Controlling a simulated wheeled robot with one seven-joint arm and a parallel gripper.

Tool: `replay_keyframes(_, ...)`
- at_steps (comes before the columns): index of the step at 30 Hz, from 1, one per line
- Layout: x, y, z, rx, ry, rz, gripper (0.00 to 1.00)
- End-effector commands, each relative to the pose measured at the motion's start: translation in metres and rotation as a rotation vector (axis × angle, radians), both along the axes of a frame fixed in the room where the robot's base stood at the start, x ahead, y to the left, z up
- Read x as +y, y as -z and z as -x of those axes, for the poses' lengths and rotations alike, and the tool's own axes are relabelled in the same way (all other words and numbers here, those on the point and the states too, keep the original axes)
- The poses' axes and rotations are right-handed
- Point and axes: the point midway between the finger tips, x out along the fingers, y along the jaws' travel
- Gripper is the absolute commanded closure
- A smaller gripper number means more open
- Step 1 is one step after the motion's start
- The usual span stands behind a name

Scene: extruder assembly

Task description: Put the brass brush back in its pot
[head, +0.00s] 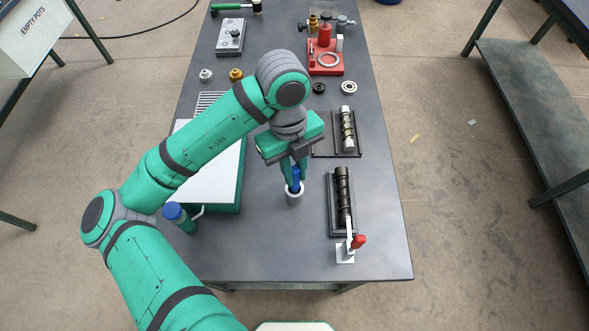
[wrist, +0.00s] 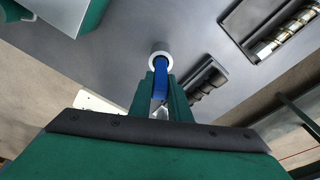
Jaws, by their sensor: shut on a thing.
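The brass brush (wrist: 160,84) shows as a blue handle held between the fingers of my gripper (wrist: 161,100). In the head view my gripper (head: 296,178) points down over the table, shut on the blue handle (head: 296,175). The pot (head: 294,196) is a small grey-white cylinder directly below the fingers. In the wrist view its round rim (wrist: 153,60) surrounds the far end of the handle, so the brush appears to be at or in the pot's mouth. The bristles are hidden, and I cannot tell how deep they are.
A dark screw in a tray (head: 342,200) with a red-knobbed clamp (head: 357,241) stands right of the pot. A second tray (head: 357,140) holds a metallic screw. A white-topped green box (head: 228,180) and a blue-capped bottle (head: 178,216) are at left. The table in front is clear.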

Motion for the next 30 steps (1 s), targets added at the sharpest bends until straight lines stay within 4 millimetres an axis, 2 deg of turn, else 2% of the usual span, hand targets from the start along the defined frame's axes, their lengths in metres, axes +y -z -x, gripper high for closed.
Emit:
replay_keyframes(1, 0.0, 0.0, 0.0, 0.0, 0.0, 0.0, 0.76)
replay_keyframes(3, 0.0, 0.0, 0.0, 0.0, 0.0, 0.0, 0.62)
replay_keyframes(11, 0.0, 0.0, 0.0, 0.0, 0.0, 0.0, 0.62)
replay_keyframes(15, 0.001, -0.006, -0.001, 0.0, 0.0, -0.001, 0.62)
replay_keyframes(20, 0.002, -0.03, -0.004, -0.002, -0.001, -0.002, 0.62)
replay_keyframes(30, 0.007, -0.089, -0.012, -0.001, -0.001, -0.002, 0.62)
